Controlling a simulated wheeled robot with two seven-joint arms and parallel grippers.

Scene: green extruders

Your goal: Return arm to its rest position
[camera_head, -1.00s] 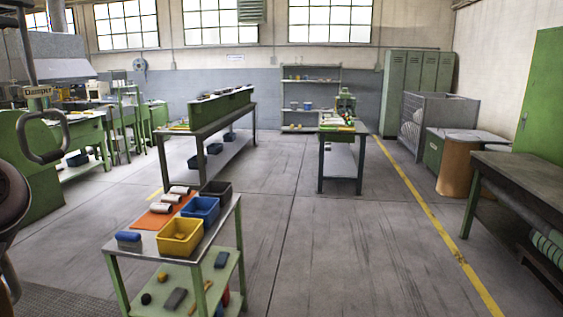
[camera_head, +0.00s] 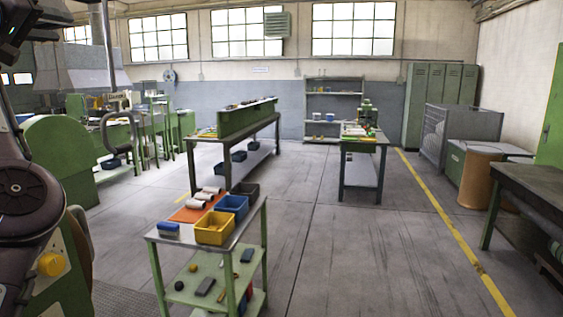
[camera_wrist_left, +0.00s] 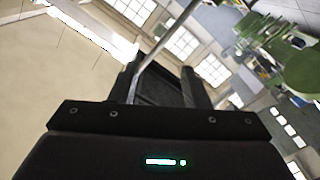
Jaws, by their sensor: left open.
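My left arm is folded up along the left edge of the head view. My left gripper (camera_head: 14,28) is a dark shape in the top left corner there, raised high and partly cut off by the frame. In the left wrist view my left gripper (camera_wrist_left: 160,84) has its two dark fingers apart, with nothing seen held between them. The wrist camera looks tilted toward windows, wall and ceiling. My right gripper is in neither view.
A small cart (camera_head: 228,238) with a yellow bin (camera_head: 215,230), blue bin (camera_head: 232,206) and white rolls stands in front. Long workbenches (camera_head: 236,135) stand behind it. A dark table (camera_head: 530,190) is at right. Floor (camera_head: 350,260) right of the cart is clear.

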